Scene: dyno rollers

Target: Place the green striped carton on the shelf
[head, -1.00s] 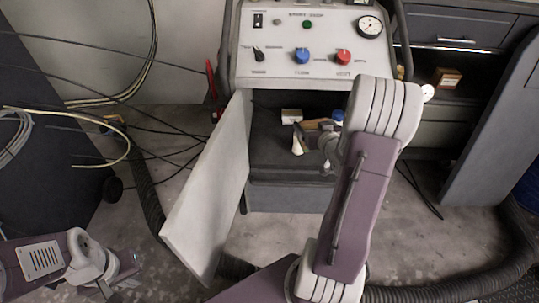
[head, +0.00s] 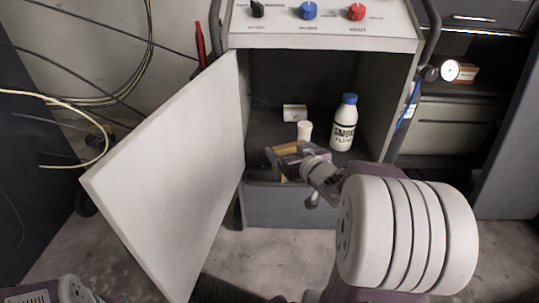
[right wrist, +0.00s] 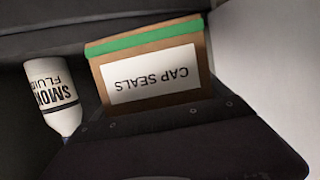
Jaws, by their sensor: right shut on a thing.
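The green striped carton (right wrist: 150,72) is brown with a green band and a "CAP SEALS" label, upside down in the right wrist view. In the head view a small part of the carton (head: 287,149) shows at the cabinet opening. My right gripper (head: 291,164) is shut on it; the dark gripper body hides its near edge in the wrist view. The shelf (head: 262,138) is the dark floor inside the open cabinet. The carton is at its front; I cannot tell whether it touches the shelf. My left gripper is out of view.
A white smoke fluid bottle (head: 344,125) with a blue cap stands right of the carton. A small white container (head: 304,131) and a white box (head: 294,112) are behind it. The open cabinet door (head: 180,170) flanks the left. Shelf room shows at the back left.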

